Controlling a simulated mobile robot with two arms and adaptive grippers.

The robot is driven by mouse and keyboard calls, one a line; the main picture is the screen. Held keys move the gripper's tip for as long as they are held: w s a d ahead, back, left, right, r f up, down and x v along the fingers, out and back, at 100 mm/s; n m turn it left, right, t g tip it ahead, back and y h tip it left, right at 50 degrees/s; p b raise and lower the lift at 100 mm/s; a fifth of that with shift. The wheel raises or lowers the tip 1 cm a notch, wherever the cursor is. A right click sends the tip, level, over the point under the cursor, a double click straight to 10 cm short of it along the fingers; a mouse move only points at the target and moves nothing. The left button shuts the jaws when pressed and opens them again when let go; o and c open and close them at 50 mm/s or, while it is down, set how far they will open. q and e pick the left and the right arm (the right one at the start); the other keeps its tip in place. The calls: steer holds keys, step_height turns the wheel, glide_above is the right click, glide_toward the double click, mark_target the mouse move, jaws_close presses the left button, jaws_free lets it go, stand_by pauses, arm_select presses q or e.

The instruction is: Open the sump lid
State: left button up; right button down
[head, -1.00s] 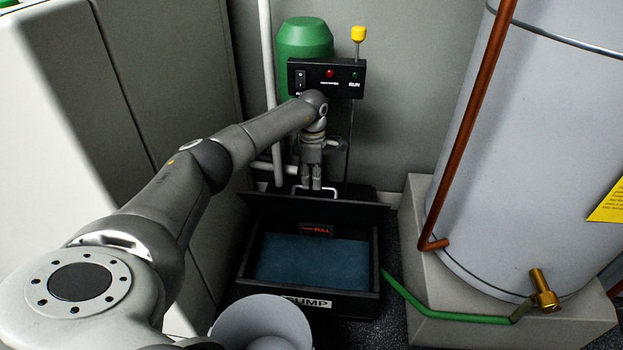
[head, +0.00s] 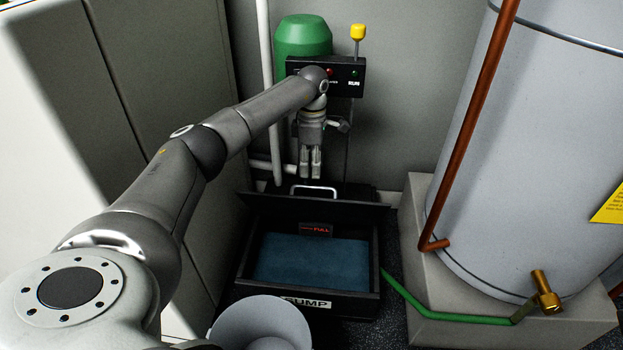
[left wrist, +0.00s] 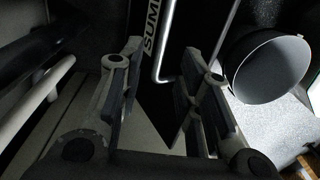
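The black sump box (head: 377,275) stands on the floor with its top open, showing dark blue water (head: 311,260) inside. Its lid (head: 270,204) is raised at the back edge, with a silver handle (head: 314,189) on it. The handle also shows in the left wrist view (left wrist: 166,50). My left gripper (head: 311,176) is just above the handle and apart from it. In the left wrist view its fingers (left wrist: 160,95) are spread with nothing held between them. My right gripper is in neither view.
A control box (head: 342,85) with lights and a green tank (head: 303,38) stand behind. A white pail (head: 262,318) is in front of the sump. A large grey cylinder tank (head: 540,150) on a plinth stands at right, with a green hose (head: 430,312) running to the sump.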

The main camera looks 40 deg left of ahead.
arm_select(q)
step_height(320, 180, up, 5)
steer(key=shift+w+a+r, duration=0.1)
stand_by(0.6)
